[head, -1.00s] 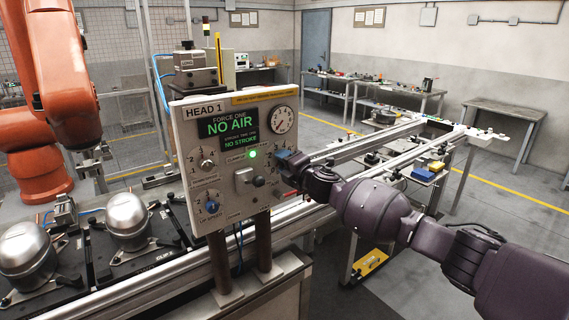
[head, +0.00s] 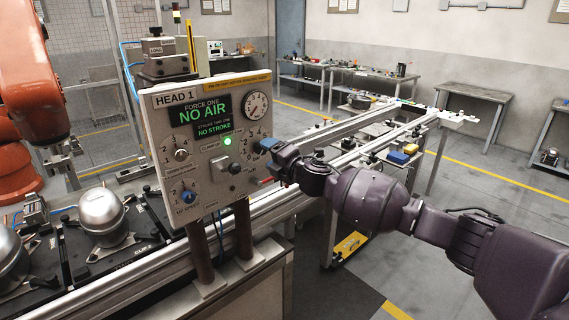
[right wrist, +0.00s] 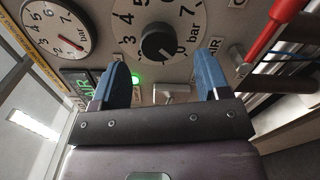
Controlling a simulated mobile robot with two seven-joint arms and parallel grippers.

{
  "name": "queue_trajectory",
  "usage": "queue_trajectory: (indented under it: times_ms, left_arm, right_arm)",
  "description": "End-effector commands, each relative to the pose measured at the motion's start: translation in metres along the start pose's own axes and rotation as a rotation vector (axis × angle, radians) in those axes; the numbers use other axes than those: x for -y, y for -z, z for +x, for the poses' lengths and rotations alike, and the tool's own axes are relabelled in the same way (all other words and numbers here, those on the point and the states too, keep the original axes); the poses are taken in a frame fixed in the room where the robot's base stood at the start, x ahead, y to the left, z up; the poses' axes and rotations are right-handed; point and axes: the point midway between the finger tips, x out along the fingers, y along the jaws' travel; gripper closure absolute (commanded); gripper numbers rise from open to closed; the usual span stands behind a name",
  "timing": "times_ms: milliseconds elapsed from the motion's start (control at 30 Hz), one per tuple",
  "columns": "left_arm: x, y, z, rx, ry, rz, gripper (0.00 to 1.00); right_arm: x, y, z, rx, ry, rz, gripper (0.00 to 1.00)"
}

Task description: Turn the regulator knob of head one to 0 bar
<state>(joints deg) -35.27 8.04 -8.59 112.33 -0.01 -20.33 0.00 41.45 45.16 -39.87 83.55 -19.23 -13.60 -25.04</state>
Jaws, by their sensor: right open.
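The HEAD 1 panel (head: 165,110) reads NO AIR and NO STROKE. In the right wrist view the black regulator knob (right wrist: 158,43) sits on a round white dial (right wrist: 125,42) numbered in bar. My right gripper (head: 268,146) is at the panel's right side and partly covers this dial. Its blue fingers are apart, one on each side of the knob in the right wrist view (right wrist: 160,65), with visible gaps. Contact does not show. My left gripper is not in view.
A pressure gauge (head: 257,105) sits above the dial; its red needle also shows in the right wrist view (right wrist: 72,42). An orange robot arm (head: 30,80) stands at left.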

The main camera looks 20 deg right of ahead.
Motion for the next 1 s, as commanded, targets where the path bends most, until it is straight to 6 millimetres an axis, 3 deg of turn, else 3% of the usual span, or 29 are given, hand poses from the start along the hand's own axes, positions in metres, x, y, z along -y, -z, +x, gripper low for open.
queue_trajectory:
  times_ms: [200,400,1000]
  left_arm:
    - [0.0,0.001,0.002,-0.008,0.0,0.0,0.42]
    - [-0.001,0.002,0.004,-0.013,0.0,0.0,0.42]
    - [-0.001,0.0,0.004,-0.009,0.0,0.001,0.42]
  right_arm:
    - [0.001,0.0,-0.033,-0.001,0.001,-0.002,0.31]
    - [0.001,0.0,-0.052,0.0,0.0,-0.001,0.31]
    - [0.0,0.0,-0.059,0.0,0.0,0.0,0.31]
